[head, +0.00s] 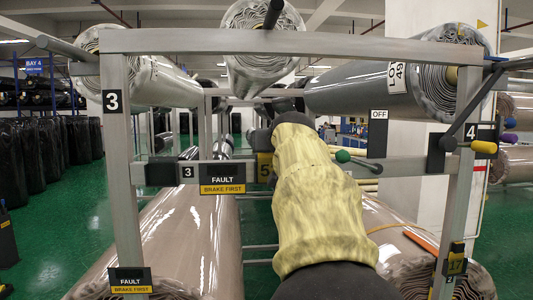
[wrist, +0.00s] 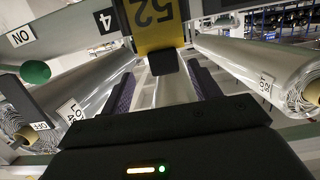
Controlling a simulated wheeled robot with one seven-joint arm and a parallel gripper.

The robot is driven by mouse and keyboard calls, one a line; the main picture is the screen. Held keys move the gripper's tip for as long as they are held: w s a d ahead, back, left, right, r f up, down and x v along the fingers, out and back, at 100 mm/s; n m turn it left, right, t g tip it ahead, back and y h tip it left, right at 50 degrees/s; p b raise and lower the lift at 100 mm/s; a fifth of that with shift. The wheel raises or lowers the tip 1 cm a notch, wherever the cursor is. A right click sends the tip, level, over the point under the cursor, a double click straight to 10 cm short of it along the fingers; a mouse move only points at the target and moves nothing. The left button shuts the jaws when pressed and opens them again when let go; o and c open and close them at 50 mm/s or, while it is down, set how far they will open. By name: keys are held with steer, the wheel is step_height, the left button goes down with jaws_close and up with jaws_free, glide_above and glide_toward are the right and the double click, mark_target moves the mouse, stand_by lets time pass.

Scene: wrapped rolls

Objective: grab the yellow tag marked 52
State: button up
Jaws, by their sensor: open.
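The yellow tag marked 52 (wrist: 155,32) shows upside down at the top of the wrist view, with a black tab at its lower edge. In the head view only its left part with a 5 (head: 265,167) shows on the frame's crossbar; my arm hides the rest. My gripper (wrist: 166,86) is open, its purple-padded fingers apart, one to each side below the tag in the wrist view. Nothing is held. Contact with the tab cannot be told. In the head view my yellow-sleeved arm hides the gripper.
A grey metal frame (head: 290,42) surrounds the arm, with wrapped rolls (head: 180,232) on both sides and above. A green knob (head: 342,156) sticks out right of the arm; it also shows in the wrist view (wrist: 36,72). Another yellow tag, marked 17 (head: 456,267), hangs lower right.

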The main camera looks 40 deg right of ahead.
steer(key=p+x, duration=0.1)
steer(key=x, duration=0.1)
steer(key=p+x, duration=0.2)
steer(key=shift+w+r+p, duration=0.15)
steer(key=shift+w+p, duration=0.15)
steer(key=shift+w, duration=0.1)
steer(key=shift+w+d, duration=0.2)
steer(key=shift+w, duration=0.1)
steer(key=shift+s+a, duration=0.1)
steer(key=shift+a, duration=0.05)
steer(key=c, duration=1.1)
